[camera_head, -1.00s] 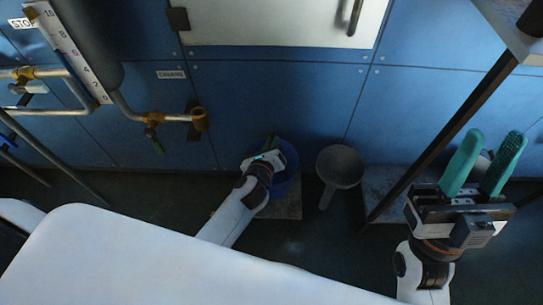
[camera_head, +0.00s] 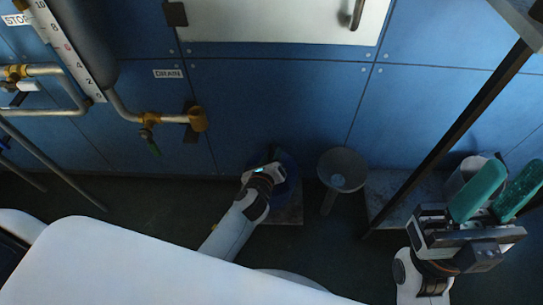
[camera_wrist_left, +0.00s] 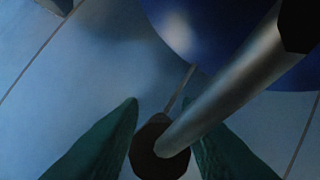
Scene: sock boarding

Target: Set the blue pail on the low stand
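The blue pail (camera_head: 289,178) is low by the wall in the head view, partly hidden by my left gripper (camera_head: 268,171). A grey slab (camera_head: 290,214), low on the floor, shows below the pail; whether the pail rests on it is hidden. In the left wrist view the pail (camera_wrist_left: 225,30) is at the upper right. A metal rod (camera_wrist_left: 225,95) with dark ends crosses in front of it, its near end between my green left fingers (camera_wrist_left: 162,103). The fingers are apart; I cannot tell whether they press on the rod. My right gripper (camera_head: 496,190) is open and empty at the right.
A grey funnel-shaped thing (camera_head: 343,167) stands right of the pail. Another grey slab (camera_head: 392,190) lies farther right, with a pale container (camera_head: 462,177) behind my right gripper. A dark slanting post (camera_head: 450,135) separates the two sides. A white surface (camera_head: 130,270) fills the lower left.

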